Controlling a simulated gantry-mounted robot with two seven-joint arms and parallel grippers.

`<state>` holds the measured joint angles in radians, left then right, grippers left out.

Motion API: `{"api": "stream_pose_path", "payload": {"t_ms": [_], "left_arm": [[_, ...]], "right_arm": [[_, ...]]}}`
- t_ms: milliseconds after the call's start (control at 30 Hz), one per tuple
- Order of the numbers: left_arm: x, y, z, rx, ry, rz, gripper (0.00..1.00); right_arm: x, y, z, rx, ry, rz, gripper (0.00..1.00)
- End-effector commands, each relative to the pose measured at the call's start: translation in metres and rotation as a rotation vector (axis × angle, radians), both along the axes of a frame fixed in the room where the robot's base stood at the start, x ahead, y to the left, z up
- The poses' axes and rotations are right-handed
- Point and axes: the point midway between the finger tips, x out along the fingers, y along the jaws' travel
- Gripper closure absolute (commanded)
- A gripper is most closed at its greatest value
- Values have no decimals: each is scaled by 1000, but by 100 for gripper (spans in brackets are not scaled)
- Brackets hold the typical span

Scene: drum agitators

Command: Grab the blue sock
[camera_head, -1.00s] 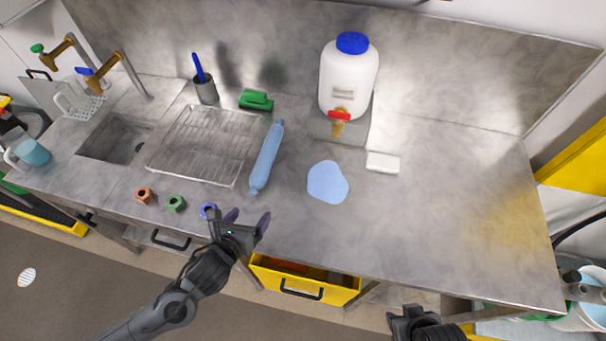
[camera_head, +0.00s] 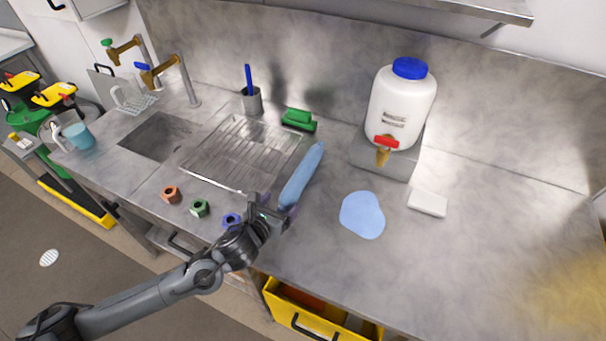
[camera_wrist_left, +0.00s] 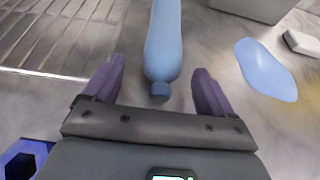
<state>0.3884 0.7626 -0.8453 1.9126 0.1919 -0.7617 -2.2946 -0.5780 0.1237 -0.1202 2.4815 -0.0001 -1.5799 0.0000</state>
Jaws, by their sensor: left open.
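The blue sock (camera_head: 301,177) is a long, light blue tube lying on the grey metal worktop, beside the ribbed drainer. Its near end points at my left gripper (camera_head: 279,207). In the left wrist view the sock (camera_wrist_left: 163,40) runs away from me, and its darker blue end cap lies between the two purple fingers of my left gripper (camera_wrist_left: 158,80). The fingers are open, one on each side of that end, with gaps showing. Whether they are level with the sock is hard to tell. My right gripper is out of view.
A flat light blue puddle (camera_head: 362,215) and a white block (camera_head: 427,203) lie to the right. A white jug with a tap (camera_head: 402,105) stands behind. Coloured hex nuts (camera_head: 200,208) sit near the front edge. An open yellow drawer (camera_head: 318,315) is below.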

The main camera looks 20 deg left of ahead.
Motion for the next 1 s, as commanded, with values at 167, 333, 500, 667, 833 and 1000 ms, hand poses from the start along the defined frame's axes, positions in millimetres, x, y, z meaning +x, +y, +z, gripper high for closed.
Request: {"api": "stream_pose_path", "payload": {"t_ms": [167, 333, 500, 667, 833, 1000], "left_arm": [[16, -5, -7, -3, -1, 2, 15], [36, -9, -15, -3, -1, 2, 15], [46, -10, -18, -1, -1, 1, 15], [46, -10, -18, 0, 0, 0, 15], [46, -10, -19, 0, 0, 0, 30], [46, -10, -19, 0, 0, 0, 56]], "right_arm": [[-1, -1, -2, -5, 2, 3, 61], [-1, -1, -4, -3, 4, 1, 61], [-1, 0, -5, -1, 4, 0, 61], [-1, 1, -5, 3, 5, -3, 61], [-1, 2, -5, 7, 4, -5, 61], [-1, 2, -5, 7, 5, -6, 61]]}}
